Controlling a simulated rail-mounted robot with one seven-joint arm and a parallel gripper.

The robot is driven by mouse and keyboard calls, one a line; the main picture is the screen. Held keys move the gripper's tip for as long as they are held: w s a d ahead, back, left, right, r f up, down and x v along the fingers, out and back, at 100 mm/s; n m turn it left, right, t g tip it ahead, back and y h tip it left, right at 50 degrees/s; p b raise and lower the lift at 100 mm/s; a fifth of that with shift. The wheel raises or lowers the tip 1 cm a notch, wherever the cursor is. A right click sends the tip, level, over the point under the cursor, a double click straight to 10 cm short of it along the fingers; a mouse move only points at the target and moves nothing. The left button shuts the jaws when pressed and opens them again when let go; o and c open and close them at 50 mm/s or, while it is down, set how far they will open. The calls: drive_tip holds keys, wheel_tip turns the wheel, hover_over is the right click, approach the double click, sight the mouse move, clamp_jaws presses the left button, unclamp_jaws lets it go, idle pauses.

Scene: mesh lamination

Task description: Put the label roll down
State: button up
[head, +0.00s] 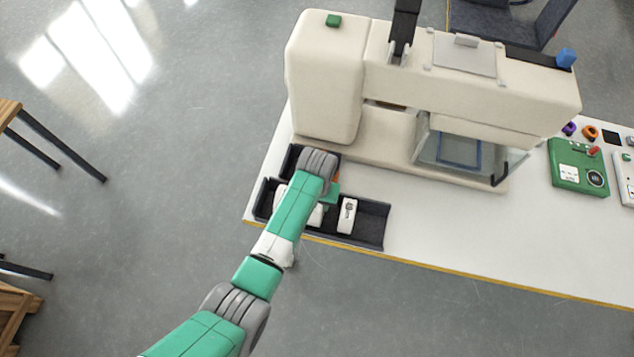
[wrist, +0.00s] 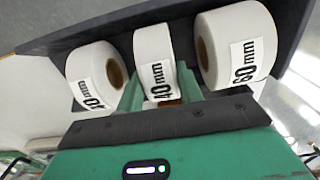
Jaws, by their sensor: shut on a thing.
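In the wrist view, my gripper (wrist: 160,88) is shut on the white label roll marked 40 mm (wrist: 154,42), with one green finger on each side of it. This roll stands upright in line with two other rolls at the dark tray (wrist: 110,22); I cannot tell whether it touches the tray floor. One roll (wrist: 92,70) is at its left, its number partly hidden, and a wider roll (wrist: 235,45) is at its right. In the head view, the tray (head: 372,228) is at the table's front left corner, and my arm hides much of it and the fingertips.
A large cream machine (head: 325,85) stands just behind the tray on the white table (head: 450,235). A green device (head: 578,167) and small coloured items are at the far right. The table front, right of the tray, is clear.

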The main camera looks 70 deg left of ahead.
drive_tip(key=o, duration=1.2)
drive_tip(key=shift+f, duration=0.1)
drive_tip(key=shift+c, duration=0.2)
wheel_tip(320, 180, up, 12)
drive_tip(key=p, duration=0.1)
drive_tip(key=shift+r+p, duration=0.2)
drive_tip(key=shift+p, duration=0.15)
